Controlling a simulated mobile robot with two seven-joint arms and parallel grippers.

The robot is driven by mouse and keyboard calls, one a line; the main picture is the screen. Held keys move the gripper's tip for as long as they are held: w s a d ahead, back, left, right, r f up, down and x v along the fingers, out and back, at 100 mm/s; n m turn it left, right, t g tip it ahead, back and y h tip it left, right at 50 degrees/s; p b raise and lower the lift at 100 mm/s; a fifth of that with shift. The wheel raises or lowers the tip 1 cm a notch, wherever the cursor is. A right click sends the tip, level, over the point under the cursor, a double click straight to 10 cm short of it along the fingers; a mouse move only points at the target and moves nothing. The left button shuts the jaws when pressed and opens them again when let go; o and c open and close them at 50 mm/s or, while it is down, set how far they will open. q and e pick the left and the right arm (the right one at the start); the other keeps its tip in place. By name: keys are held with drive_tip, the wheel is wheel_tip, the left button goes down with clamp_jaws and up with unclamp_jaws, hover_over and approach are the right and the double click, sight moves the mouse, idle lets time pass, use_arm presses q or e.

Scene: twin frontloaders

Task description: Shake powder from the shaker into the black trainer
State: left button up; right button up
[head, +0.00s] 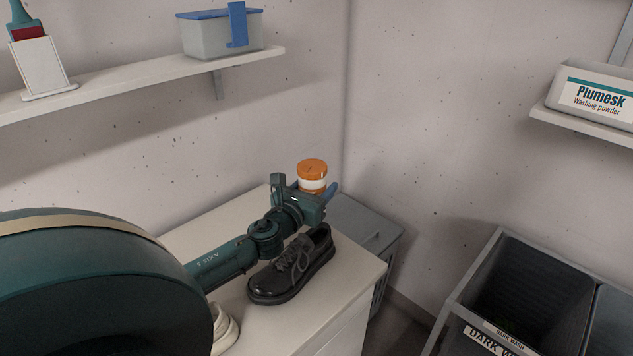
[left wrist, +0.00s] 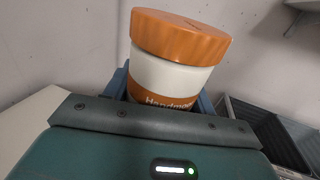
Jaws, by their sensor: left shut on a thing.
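My left gripper (head: 314,190) is shut on the shaker (head: 312,172), a white jar with an orange lid and an orange band. It holds the shaker roughly upright, lid up, above the far end of the white counter. The shaker fills the upper middle of the left wrist view (left wrist: 172,72), between blue fingers, with part of a label showing. The black trainer (head: 285,272) is a dark laced shoe on the counter, below and in front of the gripper; my forearm passes close behind it. My right gripper is in neither view.
A pale shoe (head: 225,328) is partly hidden by my arm. A grey basket (head: 378,232) stands beyond the counter (head: 335,295). Dark laundry bins (head: 530,290) stand at right. Wall shelves hold a lidded tub (head: 212,38), a brush in a holder (head: 40,66) and a washing powder box (head: 590,95).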

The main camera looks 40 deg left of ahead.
use_arm(q)
drive_tip(key=shift+w+d+f+n, duration=0.1)
drive_tip(key=shift+d+n, duration=0.25)
drive_tip(key=shift+n, duration=0.25)
drive_tip(key=n, duration=0.1)
drive_tip(key=d+n+b, duration=0.1)
drive_tip(key=shift+w+d+f+n, duration=0.1)
drive_tip(key=shift+d+f+n, duration=0.1)
drive_tip(key=shift+f+n, duration=0.15)
drive_tip(key=d+n+b, duration=0.1)
drive_tip(key=n, duration=0.6)
drive_tip(key=f+n+b, duration=0.1)
drive_tip(key=n, duration=0.7)
drive_tip(key=d+n+b, duration=0.1)
drive_tip(key=n, duration=0.7)
drive_tip(key=shift+w+d+f, duration=0.25)
drive_tip(key=shift+d+f, duration=0.05)
drive_tip(key=shift+f, duration=0.1)
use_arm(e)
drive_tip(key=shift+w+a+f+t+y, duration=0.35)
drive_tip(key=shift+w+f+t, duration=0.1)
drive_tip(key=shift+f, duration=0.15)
